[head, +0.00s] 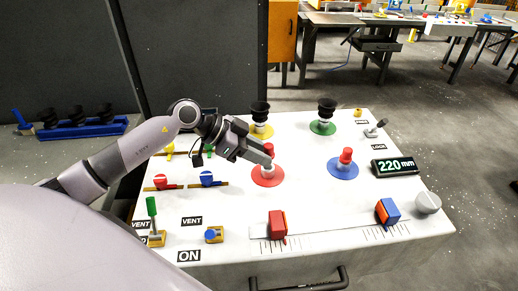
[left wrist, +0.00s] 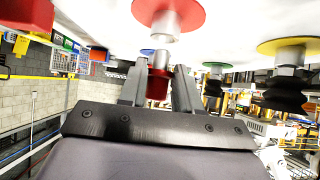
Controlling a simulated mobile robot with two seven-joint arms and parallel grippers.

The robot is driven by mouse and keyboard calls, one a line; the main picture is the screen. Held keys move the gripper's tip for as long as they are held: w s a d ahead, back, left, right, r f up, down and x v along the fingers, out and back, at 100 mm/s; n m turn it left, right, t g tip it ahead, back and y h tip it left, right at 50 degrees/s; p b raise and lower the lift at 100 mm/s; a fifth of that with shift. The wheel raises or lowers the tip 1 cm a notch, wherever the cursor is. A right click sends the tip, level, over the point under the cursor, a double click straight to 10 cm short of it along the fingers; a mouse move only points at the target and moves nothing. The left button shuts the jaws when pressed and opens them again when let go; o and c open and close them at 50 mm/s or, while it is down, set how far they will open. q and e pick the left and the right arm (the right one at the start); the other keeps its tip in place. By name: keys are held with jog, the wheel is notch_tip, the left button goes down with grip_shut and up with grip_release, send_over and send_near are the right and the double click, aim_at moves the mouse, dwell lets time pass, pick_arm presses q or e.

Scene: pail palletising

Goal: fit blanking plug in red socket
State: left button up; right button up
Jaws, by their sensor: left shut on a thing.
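The red socket (head: 267,178) is a red disc with a metal collar on the white bench top; in the left wrist view its disc (left wrist: 185,12) and collar (left wrist: 166,26) show at the top. My left gripper (head: 267,156) is at this socket, shut on a red-headed plug (head: 269,148). In the left wrist view the plug's red head (left wrist: 158,86) is between the two fingers, with a grey shank (left wrist: 160,60) pointing at the collar. The plug lines up closely with the collar; I cannot tell how deep it sits. My right gripper is not in view.
A blue socket (head: 342,172) with a red-headed piece stands to the right. Black cupped pieces stand on a yellow disc (head: 261,131) and a green disc (head: 322,128) behind. Valves (head: 207,180), sliding blocks (head: 277,224) and a 220 mm display (head: 395,166) surround them.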

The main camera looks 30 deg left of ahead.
pick_arm(q)
jog(key=shift+f+p, duration=0.3)
jog(key=shift+f, duration=0.95)
dwell(1.4)
jog(key=o, duration=1.1)
jog(key=shift+o, duration=0.2)
jog(key=shift+b+v, duration=0.4)
jog(key=shift+v, duration=3.15)
